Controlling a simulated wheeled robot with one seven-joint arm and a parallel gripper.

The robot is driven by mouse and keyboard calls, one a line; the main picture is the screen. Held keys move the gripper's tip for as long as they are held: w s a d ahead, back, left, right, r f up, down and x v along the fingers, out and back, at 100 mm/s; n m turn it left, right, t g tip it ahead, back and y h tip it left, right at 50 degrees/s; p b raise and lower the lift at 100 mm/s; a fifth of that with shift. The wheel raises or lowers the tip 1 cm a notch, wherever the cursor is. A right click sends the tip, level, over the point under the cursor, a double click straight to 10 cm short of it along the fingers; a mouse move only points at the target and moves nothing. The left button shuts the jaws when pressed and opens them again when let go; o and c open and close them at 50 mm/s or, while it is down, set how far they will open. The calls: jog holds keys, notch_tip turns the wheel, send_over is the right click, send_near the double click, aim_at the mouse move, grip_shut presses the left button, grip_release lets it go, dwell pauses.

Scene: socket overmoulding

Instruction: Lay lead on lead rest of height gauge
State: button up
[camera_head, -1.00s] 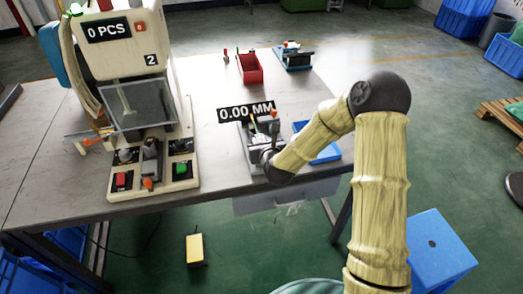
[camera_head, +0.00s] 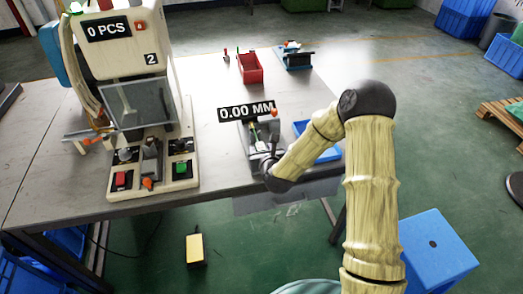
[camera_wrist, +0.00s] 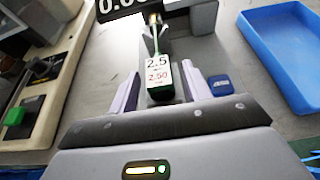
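The height gauge (camera_head: 262,158) stands near the table's front edge under a black "0.00 MM" display (camera_head: 246,111). In the wrist view a white-and-green piece (camera_wrist: 158,76) marked 2.5 and 2.50 lies on the gauge, under a brass-coloured tip (camera_wrist: 153,18). I cannot tell whether this piece is the lead or part of the gauge. My gripper (camera_wrist: 161,82) has its two lilac fingers apart, one on each side of the marked piece, with grey surface showing between.
A blue tray (camera_head: 325,153) lies just right of the gauge. The tall cream machine (camera_head: 128,55) stands left, with a red button (camera_head: 121,179) and a green button (camera_head: 181,168). A red bin (camera_head: 250,68) and a blue fixture (camera_head: 296,61) are at the back. Bare table lies between.

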jog(key=shift+r, duration=0.2)
jog(key=v, duration=1.2)
dwell(0.5)
jog(key=s+d+r+n+g+h, duration=0.2)
jog(key=s+d+n+g, duration=0.3)
jog(key=n, duration=1.1)
jog(key=s+d+r+n+g+h, duration=0.1)
jog(key=s+d+r+n+g, duration=0.1)
jog(key=s+d+n+g, duration=0.3)
jog(key=s+d+n, duration=0.4)
jog(key=s+n, duration=0.2)
jog(key=n, duration=0.5)
jog(key=shift+s+d+r+n+h, duration=0.25)
jog(key=shift+d+r+n+h, duration=0.1)
jog(key=shift+r+n+h, duration=0.05)
